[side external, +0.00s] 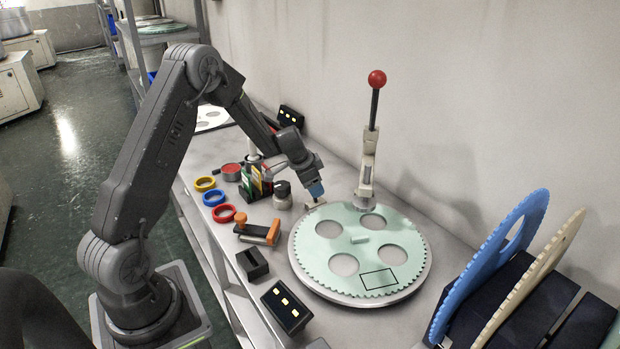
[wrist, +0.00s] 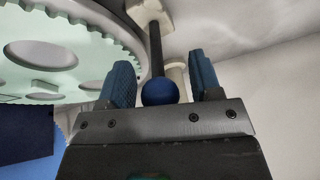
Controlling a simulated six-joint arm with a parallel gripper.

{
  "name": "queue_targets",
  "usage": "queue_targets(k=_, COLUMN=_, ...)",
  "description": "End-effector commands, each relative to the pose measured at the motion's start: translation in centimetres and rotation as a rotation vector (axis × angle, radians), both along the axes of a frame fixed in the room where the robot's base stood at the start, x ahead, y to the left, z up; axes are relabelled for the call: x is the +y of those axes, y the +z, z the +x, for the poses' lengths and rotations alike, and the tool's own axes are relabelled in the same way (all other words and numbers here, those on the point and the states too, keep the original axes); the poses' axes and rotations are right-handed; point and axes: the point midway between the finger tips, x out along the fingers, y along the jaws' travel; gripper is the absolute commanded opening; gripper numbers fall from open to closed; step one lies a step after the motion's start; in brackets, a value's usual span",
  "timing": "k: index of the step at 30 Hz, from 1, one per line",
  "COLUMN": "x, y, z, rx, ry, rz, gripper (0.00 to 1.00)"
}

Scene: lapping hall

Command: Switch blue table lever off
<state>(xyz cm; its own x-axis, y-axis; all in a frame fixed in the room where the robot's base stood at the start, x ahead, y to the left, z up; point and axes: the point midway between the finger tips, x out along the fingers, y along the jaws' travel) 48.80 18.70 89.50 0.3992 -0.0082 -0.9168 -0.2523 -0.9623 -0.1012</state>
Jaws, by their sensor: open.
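The blue lever shows in the wrist view as a dark blue ball (wrist: 160,92) on a dark rod (wrist: 156,50) that runs to a cream block (wrist: 149,12). The ball sits between the two blue fingers of my gripper (wrist: 162,82), close to the palm, with a gap on each side. My gripper is open. In the side external view my gripper (side external: 316,189) is low at the left rear edge of the round table (side external: 300,270). A small cream part shows just under the fingertips; the ball is hidden there.
A tall lever with a red ball (side external: 377,78) stands behind the table on a cream post. A pale green toothed disc (side external: 325,262) lies on the table. Coloured rings (side external: 223,213), an orange-handled tool (side external: 262,232) and a dark button box (side external: 287,306) lie left of it.

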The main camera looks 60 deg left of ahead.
Motion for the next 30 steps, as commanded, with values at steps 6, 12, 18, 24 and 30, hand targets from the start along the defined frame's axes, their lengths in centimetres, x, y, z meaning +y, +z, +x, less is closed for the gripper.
queue_targets(k=6, x=0.1, y=2.7, z=-1.0, rx=-0.005, ry=0.002, rz=0.002, gripper=0.58)
queue_targets(k=12, x=0.2, y=6.9, z=-2.9, rx=-0.005, ry=0.002, rz=0.003, gripper=0.58)
queue_targets(k=18, x=0.1, y=10.4, z=-4.5, rx=-0.003, ry=0.001, rz=0.002, gripper=0.58)
queue_targets(k=24, x=0.1, y=12.2, z=-5.3, rx=0.000, ry=0.000, rz=0.000, gripper=0.58)
queue_targets(k=30, x=0.1, y=12.6, z=-5.5, rx=0.001, ry=0.000, rz=-0.001, gripper=0.58)
